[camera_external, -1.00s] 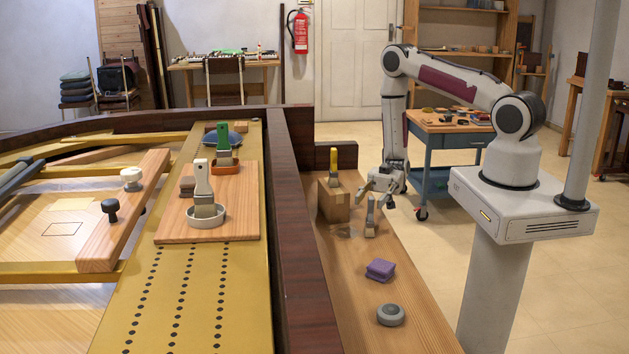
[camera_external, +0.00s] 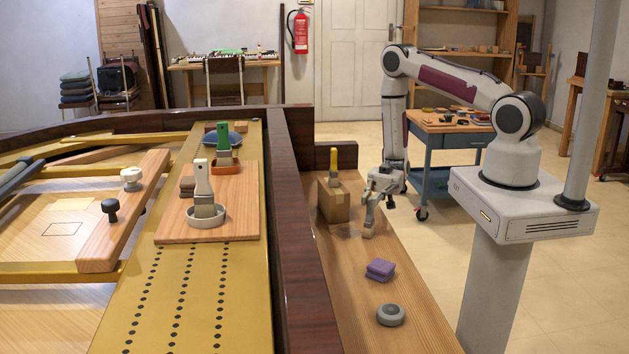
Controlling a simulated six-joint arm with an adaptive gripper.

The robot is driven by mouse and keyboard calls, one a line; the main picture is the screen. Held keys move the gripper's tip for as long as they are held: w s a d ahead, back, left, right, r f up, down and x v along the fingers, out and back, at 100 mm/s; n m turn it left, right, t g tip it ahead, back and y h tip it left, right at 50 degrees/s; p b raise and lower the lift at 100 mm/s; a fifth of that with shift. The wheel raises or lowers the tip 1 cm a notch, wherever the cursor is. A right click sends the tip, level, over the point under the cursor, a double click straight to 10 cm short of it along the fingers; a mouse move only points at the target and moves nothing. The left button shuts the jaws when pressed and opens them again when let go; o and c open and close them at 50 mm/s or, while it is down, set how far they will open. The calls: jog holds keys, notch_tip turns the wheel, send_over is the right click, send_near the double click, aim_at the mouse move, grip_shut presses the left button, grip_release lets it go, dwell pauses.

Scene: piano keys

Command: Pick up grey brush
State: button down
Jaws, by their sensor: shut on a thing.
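The grey brush (camera_external: 368,227) stands about upright, bristle end down, on or just above the wooden ledge to the right of the dark rim. My gripper (camera_external: 371,202) is directly above it and shut on its handle. The fingers hide most of the handle. I cannot tell whether the bristles touch the ledge.
A purple sponge (camera_external: 380,269) and a grey round object (camera_external: 390,315) lie nearer on the ledge. The dark rim (camera_external: 300,250) runs along the left. White-handled (camera_external: 203,180) and green-handled (camera_external: 224,140) brushes stand beyond it.

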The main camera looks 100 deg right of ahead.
jog(key=shift+r, duration=0.2)
jog(key=shift+r, duration=4.8)
